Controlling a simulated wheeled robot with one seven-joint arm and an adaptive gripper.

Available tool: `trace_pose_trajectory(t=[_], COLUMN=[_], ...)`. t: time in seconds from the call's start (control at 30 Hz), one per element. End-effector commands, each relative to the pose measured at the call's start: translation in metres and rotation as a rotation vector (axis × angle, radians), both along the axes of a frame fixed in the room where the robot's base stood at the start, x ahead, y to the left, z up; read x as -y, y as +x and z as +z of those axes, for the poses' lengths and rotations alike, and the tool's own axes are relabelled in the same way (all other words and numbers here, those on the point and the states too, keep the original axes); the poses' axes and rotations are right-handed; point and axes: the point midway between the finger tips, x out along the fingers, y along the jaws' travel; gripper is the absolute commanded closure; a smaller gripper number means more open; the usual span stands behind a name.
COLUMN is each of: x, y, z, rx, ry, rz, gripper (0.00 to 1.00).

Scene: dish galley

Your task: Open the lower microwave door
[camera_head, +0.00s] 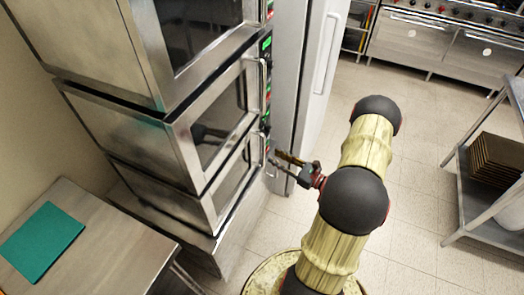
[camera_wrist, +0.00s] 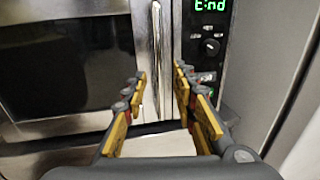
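The lower microwave (camera_head: 234,176) is the bottom unit of a steel stack at the left in the head view. Its door looks shut. In the wrist view, its dark door window (camera_wrist: 70,65) is at the left and its upright metal handle (camera_wrist: 155,45) is in the middle. My gripper (camera_head: 279,161) is in front of the right side of this door. In the wrist view, my gripper (camera_wrist: 160,84) is open, with one yellow-padded finger on each side of the handle's line. I cannot tell whether either finger touches the handle.
A control panel (camera_wrist: 207,50) with a green display and knob is right of the handle. More microwaves (camera_head: 216,108) are stacked above. A steel table (camera_head: 105,245) with a green board (camera_head: 42,242) is at the left. A shelf (camera_head: 458,205) stands at the right. Open floor lies between.

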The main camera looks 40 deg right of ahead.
Motion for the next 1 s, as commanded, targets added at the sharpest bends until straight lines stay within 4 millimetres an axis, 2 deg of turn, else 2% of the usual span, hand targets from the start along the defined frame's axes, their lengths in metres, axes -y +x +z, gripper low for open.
trace_pose_trajectory(t=[0.3,0.5,0.87,1.0], x=[-0.011,-0.015,-0.015,-0.015], y=[0.046,0.066,0.070,0.070], z=[-0.001,-0.001,0.000,0.000], rx=[-0.001,-0.002,-0.003,-0.003], ry=[-0.001,-0.001,-0.002,-0.002], rz=[0.007,0.005,0.004,0.004], gripper=[0.72,0.72,0.73,0.81])
